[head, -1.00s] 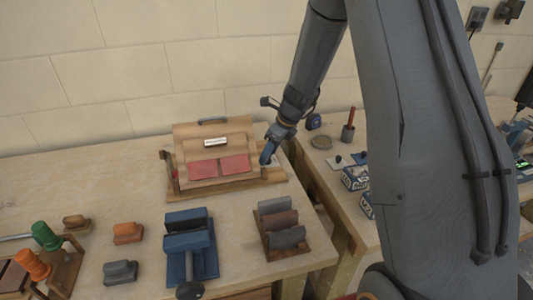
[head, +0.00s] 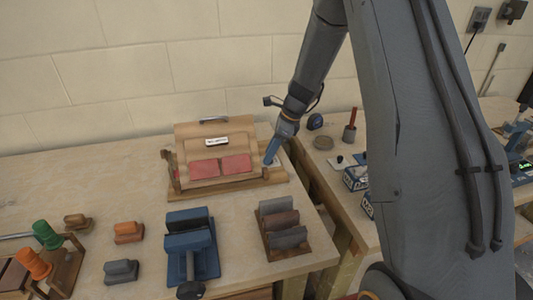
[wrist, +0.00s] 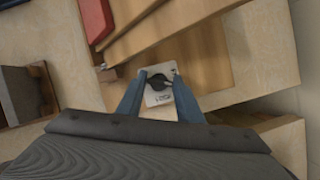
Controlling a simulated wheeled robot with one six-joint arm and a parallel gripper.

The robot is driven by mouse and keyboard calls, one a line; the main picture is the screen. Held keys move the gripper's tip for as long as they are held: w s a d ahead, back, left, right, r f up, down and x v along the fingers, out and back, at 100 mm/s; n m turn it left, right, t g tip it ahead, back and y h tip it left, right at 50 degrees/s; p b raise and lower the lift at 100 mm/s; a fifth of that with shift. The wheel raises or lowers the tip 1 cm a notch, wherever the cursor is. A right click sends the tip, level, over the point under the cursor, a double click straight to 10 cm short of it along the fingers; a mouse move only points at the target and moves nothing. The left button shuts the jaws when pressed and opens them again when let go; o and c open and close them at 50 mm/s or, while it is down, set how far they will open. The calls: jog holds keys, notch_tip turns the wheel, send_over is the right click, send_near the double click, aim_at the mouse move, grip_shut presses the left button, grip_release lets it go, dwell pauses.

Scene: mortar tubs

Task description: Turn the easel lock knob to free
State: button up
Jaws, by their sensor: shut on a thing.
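The wooden easel (head: 212,136) stands on the bench with two pink-red pieces on its sloping front and a small white label. Its lock knob (wrist: 157,84) is dark and sits on a light plate with small markings (wrist: 160,98), on the wooden base right of the slope. My gripper (head: 268,162) reaches down to the easel's right side. In the wrist view its blue fingers (wrist: 159,76) stand on either side of the knob and are shut on it. The markings are too small to read, so I cannot tell the knob's setting. The fingers hide the knob in the head view.
In front of the easel are a blue block holder (head: 190,252), a wooden rack with grey and brown blocks (head: 282,228), and orange (head: 128,232) and grey blocks. Green and orange spools stand at the left. A second bench with small items lies right, across a gap.

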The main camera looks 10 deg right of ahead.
jog(key=shift+d+f+n+g+b, duration=0.15)
jog(key=shift+n+g, duration=0.3)
jog(key=shift+n, duration=0.6)
jog(key=shift+d+r+n+g+b, duration=0.15)
jog(key=shift+n+g, duration=0.3)
jog(key=shift+n, duration=0.6)
jog(key=shift+a+f, duration=0.1)
jog(key=o, duration=1.1)
jog(key=shift+w, duration=0.1)
jog(key=shift+r, duration=0.25)
jog(key=b+v, duration=0.2)
jog(key=v, duration=0.5)
jog(key=shift+r, duration=0.2)
